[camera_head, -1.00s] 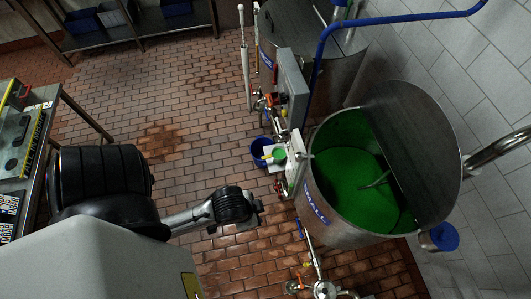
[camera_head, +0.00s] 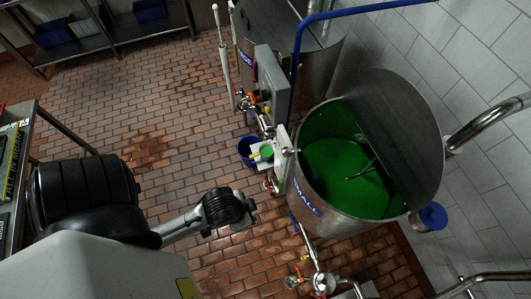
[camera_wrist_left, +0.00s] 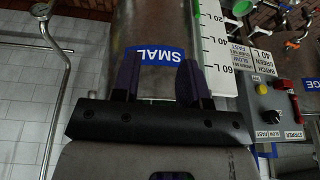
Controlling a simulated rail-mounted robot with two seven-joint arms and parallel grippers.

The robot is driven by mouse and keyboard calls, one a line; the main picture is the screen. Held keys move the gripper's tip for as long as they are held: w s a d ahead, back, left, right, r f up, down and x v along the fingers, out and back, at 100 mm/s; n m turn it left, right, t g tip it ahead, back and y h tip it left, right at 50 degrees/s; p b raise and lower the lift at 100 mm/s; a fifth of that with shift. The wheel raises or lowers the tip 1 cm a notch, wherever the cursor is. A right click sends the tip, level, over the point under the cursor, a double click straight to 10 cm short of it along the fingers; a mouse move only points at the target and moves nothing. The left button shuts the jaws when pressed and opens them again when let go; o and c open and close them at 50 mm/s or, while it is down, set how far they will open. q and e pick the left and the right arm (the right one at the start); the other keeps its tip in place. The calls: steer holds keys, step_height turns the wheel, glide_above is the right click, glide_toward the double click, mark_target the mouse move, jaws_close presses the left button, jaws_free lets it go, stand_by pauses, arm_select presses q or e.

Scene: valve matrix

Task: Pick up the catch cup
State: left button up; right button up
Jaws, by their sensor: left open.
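A small green round thing (camera_head: 267,152), perhaps the catch cup, sits on a white ledge beside the small tank in the head view. A green thing also shows at the top of the left wrist view (camera_wrist_left: 243,7); I cannot tell for certain that it is the same one. My left gripper (camera_wrist_left: 160,75) is open and empty in the left wrist view, its two dark fingers in front of the small tank's blue label (camera_wrist_left: 155,55). In the head view my left arm reaches toward the tank, short of the ledge; its fingers are hidden there. My right gripper is not in view.
The open steel tank (camera_head: 330,217) holds green liquid. A blue bucket (camera_head: 246,148) stands on the floor by the ledge. Pipes and valves (camera_head: 321,282) lie below the tank. A control box (camera_wrist_left: 272,105) is at right in the wrist view. Brick floor (camera_head: 190,100) is clear on the left.

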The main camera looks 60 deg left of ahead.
arm_select(q)
steer(key=shift+a, duration=0.1)
steer(key=o, duration=1.1)
steer(key=shift+f, duration=0.1)
